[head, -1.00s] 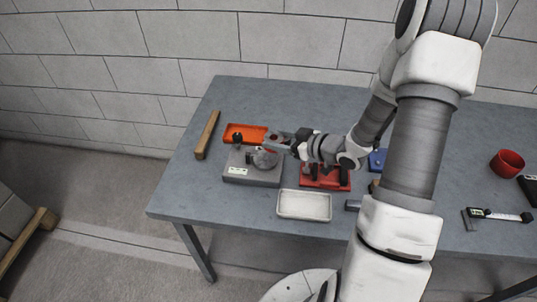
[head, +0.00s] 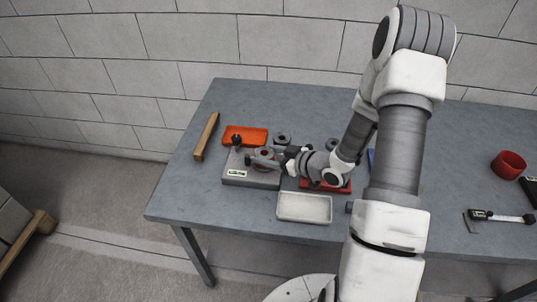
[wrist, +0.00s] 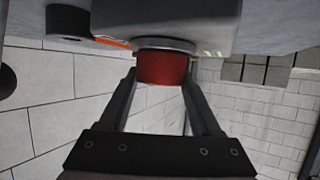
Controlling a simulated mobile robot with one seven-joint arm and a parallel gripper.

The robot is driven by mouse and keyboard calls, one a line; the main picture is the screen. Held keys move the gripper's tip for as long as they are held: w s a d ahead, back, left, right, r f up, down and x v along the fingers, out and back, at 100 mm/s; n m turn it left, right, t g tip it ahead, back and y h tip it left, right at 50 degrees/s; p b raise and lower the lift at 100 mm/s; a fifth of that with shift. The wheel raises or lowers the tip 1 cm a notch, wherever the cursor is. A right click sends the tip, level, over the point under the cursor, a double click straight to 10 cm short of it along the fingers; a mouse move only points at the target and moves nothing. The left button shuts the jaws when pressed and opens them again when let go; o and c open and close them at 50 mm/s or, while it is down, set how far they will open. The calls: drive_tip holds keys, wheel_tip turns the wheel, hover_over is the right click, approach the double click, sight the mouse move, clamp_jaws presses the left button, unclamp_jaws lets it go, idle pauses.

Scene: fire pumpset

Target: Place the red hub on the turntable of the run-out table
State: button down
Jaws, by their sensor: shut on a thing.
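The red hub (wrist: 162,68) is between the two fingers of my gripper (wrist: 165,85) in the wrist view, with a silvery flange along its upper edge in that picture. My gripper is shut on it. In the head view the hub (head: 264,153) is over the grey run-out table (head: 250,178), at its turntable. The turntable is mostly hidden by the hub and my gripper (head: 266,159). I cannot tell whether the hub touches the turntable.
An orange tray (head: 245,136) lies behind the run-out table, with a grey ring-shaped part (head: 281,139) beside it. A white tray (head: 304,208) is in front and a red fixture (head: 325,187) to the right. A wooden bar (head: 206,137) lies at left.

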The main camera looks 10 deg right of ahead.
drive_tip(key=shift+c, duration=0.4)
unclamp_jaws()
drive_tip(key=shift+r+p, duration=0.25)
drive_tip(key=shift+p, duration=0.1)
drive_tip(key=v, duration=1.2)
drive_tip(key=shift+p, duration=0.35)
drive_tip(key=shift+d+f, duration=0.1)
